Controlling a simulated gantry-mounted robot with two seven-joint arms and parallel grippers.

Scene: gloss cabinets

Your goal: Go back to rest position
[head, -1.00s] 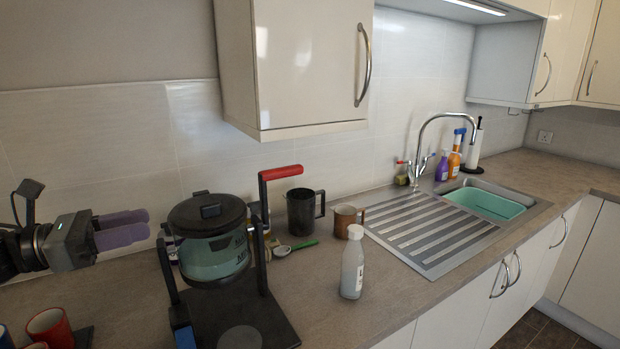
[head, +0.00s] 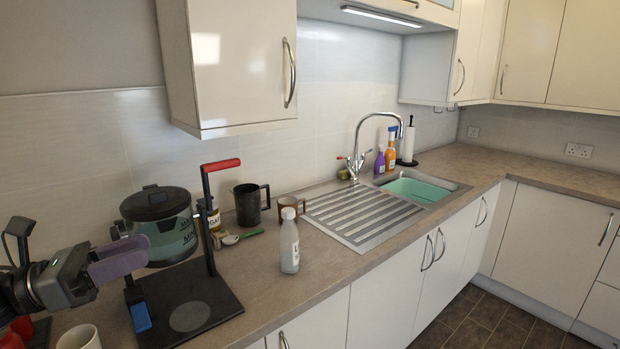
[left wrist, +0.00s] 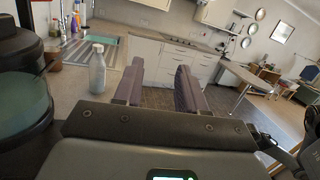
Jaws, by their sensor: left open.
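My left gripper (head: 122,262) is at the left of the head view, with purple-grey finger pads and nothing between them. It hovers in front of the glass jug with a black lid (head: 160,225), overlapping it in the picture. In the left wrist view its two fingers (left wrist: 158,88) stand apart and empty, pointing towards the room. The jug's dark side shows at that view's left edge. My right gripper is in neither view.
A black stand with a red-topped handle (head: 185,305) is beside the jug. A white bottle (head: 289,245), a dark mug (head: 249,204) and a brown mug (head: 290,208) stand on the counter. A ridged drainer (head: 355,215) and sink lie beyond. A wall cabinet (head: 235,65) overhangs.

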